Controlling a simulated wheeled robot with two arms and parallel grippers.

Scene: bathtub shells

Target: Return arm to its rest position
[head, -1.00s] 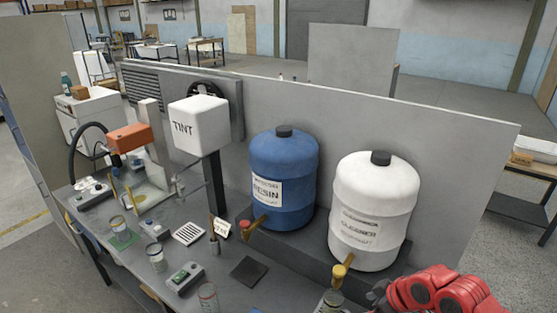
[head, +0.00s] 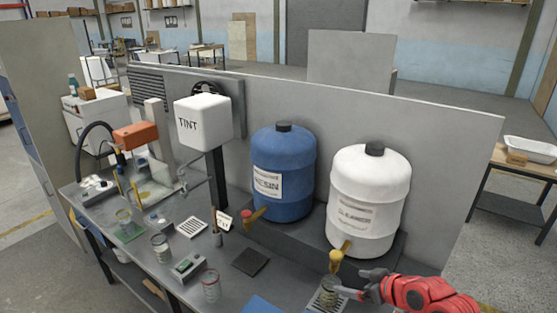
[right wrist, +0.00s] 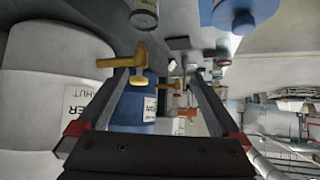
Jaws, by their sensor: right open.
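My right gripper (head: 352,284) is at the lower right of the head view, beside a glass jar (head: 329,292) below the white drum's yellow tap (head: 340,252). Its red arm comes in from the right. In the right wrist view the two fingers of the gripper (right wrist: 158,78) are spread apart, with nothing held between them. Behind them show a yellow tap (right wrist: 122,62) and the white drum (right wrist: 45,75). A jar (right wrist: 145,14) shows at the top, clear of the fingers. My left gripper is not in view.
The white drum (head: 369,195) and blue resin drum (head: 283,165) stand along the grey back panel (head: 455,150). Jars, a small scale (head: 187,267) and a dark pad (head: 250,262) lie on the bench to the left. A side table (head: 515,185) stands beyond the panel.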

